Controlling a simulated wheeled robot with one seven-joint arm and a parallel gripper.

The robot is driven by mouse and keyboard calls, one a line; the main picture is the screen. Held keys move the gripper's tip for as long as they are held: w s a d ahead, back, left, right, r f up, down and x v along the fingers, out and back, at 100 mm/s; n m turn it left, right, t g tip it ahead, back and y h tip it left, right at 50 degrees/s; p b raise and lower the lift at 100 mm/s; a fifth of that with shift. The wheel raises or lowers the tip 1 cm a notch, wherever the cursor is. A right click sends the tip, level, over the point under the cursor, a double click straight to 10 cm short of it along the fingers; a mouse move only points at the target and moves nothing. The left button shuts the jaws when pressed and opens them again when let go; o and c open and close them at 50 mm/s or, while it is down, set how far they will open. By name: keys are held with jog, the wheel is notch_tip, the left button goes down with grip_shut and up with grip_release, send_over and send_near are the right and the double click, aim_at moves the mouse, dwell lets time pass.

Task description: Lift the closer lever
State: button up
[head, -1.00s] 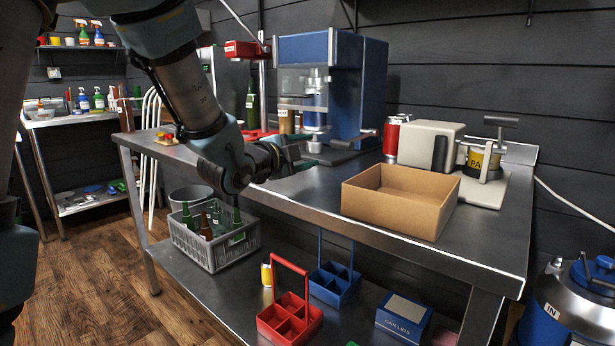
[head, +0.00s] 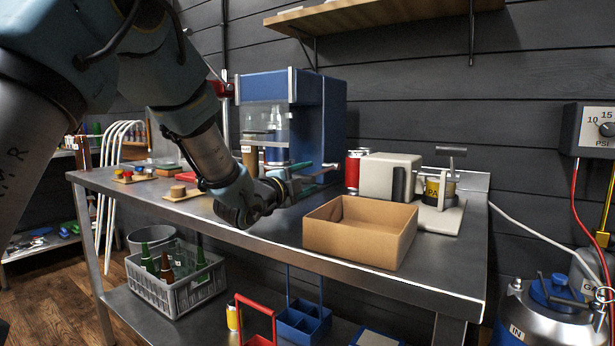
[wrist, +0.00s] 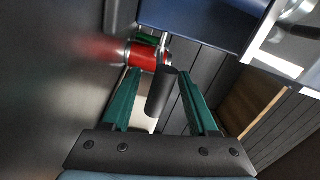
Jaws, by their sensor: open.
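The closer appears to be the blue machine (head: 318,105) with a clear guard, standing on the steel bench. A can stands inside it behind the guard. In the wrist view, a dark cylindrical grip (wrist: 160,95), which looks like the closer's lever, lies between the fingers of my gripper (wrist: 158,78). The green fingers are open, one on each side of it, with gaps showing. In the head view my gripper (head: 318,179) is low in front of the machine's right side. My wrist and fingers hide most of the lever there.
A red can (head: 353,168) stands right of the machine; it shows beyond the grip in the wrist view (wrist: 142,57). An open cardboard box (head: 350,240) sits near the bench's front edge. A pale machine (head: 387,177) is behind it. Bottles fill a grey crate (head: 178,295) below.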

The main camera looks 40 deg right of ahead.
jog(key=shift+d, duration=0.25)
grip_shut()
dwell(0.4)
dwell(0.9)
